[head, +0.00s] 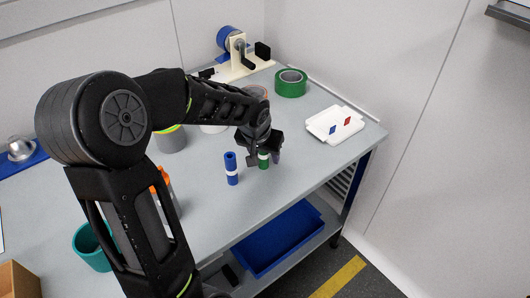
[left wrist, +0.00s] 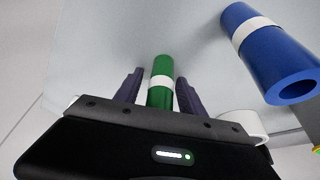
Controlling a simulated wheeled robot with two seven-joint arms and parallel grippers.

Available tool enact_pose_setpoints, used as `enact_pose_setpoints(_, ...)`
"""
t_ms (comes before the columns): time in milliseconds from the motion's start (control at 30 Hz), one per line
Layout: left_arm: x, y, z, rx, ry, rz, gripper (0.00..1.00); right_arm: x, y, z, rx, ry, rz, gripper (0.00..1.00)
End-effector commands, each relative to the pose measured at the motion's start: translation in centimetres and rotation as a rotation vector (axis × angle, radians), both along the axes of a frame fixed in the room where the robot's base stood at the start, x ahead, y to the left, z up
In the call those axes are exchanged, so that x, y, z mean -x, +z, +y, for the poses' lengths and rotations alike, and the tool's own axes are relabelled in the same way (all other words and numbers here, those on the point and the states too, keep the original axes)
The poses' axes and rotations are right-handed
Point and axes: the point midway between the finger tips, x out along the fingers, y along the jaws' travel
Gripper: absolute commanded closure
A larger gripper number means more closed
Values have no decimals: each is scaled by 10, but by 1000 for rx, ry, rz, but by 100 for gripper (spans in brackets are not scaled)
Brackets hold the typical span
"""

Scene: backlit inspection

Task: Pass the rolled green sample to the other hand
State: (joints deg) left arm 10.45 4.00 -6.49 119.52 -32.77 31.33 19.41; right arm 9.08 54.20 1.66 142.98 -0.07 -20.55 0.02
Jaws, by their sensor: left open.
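The rolled green sample (head: 263,164), with a white band, stands upright on the grey table. It also shows in the left wrist view (left wrist: 161,67). My left gripper (head: 265,159) is over it from above, with its dark fingers open, one on each side of the roll. In the left wrist view the roll lies between the two fingers (left wrist: 158,84), with small gaps visible on both sides. The roll's upper part is partly hidden by the gripper in the head view. My right gripper is not in view.
A blue roll (head: 231,170) with a white band stands close left of the green one. A white tray (head: 323,134), a green tape ring (head: 291,83) and a tape dispenser (head: 236,62) are farther back. The table's front right is clear. A blue bin (head: 285,240) sits below.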

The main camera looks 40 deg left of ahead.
Motion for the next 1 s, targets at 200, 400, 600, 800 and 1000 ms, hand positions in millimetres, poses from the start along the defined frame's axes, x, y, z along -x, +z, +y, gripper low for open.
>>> enact_pose_setpoints(200, 12, 30, -2, -1, 2, -7, 53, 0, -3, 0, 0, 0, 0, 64)
enact_pose_setpoints(400, 27, 60, -4, -1, 1, -6, 53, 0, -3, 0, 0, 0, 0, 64)
enact_pose_setpoints(600, 32, 71, -5, -2, 0, -3, 53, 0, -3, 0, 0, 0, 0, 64)
enact_pose_setpoints(800, 32, 71, -5, -1, 0, -2, 53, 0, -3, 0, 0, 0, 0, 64)
enact_pose_setpoints(1000, 32, 71, -5, -1, 0, -2, 53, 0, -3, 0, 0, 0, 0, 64)
